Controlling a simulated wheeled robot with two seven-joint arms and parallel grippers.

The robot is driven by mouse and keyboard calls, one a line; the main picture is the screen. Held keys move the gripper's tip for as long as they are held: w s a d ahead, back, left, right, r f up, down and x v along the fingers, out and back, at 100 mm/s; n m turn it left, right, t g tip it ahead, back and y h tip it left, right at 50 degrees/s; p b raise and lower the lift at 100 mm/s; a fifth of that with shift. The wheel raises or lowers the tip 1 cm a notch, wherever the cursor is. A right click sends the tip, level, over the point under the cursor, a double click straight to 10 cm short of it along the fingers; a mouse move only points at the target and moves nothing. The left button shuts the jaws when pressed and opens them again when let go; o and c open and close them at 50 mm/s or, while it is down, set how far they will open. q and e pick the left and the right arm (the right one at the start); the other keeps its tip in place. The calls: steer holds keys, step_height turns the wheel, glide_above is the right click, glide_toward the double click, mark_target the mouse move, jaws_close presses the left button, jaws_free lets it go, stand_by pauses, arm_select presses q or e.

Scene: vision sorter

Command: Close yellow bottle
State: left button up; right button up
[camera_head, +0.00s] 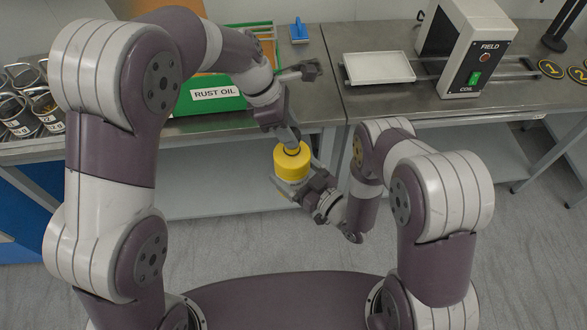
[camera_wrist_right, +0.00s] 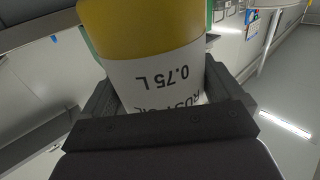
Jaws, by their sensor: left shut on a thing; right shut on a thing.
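The yellow bottle (camera_head: 291,165) is held in the air in front of the bench, between my two grippers. My right gripper (camera_head: 300,184) is shut around its lower body from the near side. The right wrist view shows the bottle (camera_wrist_right: 155,60) between the fingers, with a white label reading "0.75 L" upside down. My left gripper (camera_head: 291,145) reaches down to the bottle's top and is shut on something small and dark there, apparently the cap. The fingers hide most of it, so I cannot tell how it sits on the neck.
A green box (camera_head: 212,94) labelled "RUST OIL" stands on the bench at left, near several metal mugs (camera_head: 17,113). A white tray (camera_head: 379,68) and a demagnetizer-like machine (camera_head: 467,50) marked "FIELD" and "COIL" stand at right. Open floor lies below the bottle.

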mark_target(292, 167)
stand_by(0.5)
arm_select(q)
steer(key=shift+f, duration=0.85)
steer(key=shift+f, duration=0.55)
steer(key=shift+d+m, duration=0.1)
steer(key=shift+m, duration=0.4)
arm_select(e)
steer(key=c, duration=0.6)
arm_select(q)
steer(key=shift+w+m+g, duration=0.15)
steer(key=shift+m+g, duration=0.45)
steer(key=shift+m, duration=0.5)
steer(key=o, duration=1.6)
steer(key=shift+c, duration=0.2)
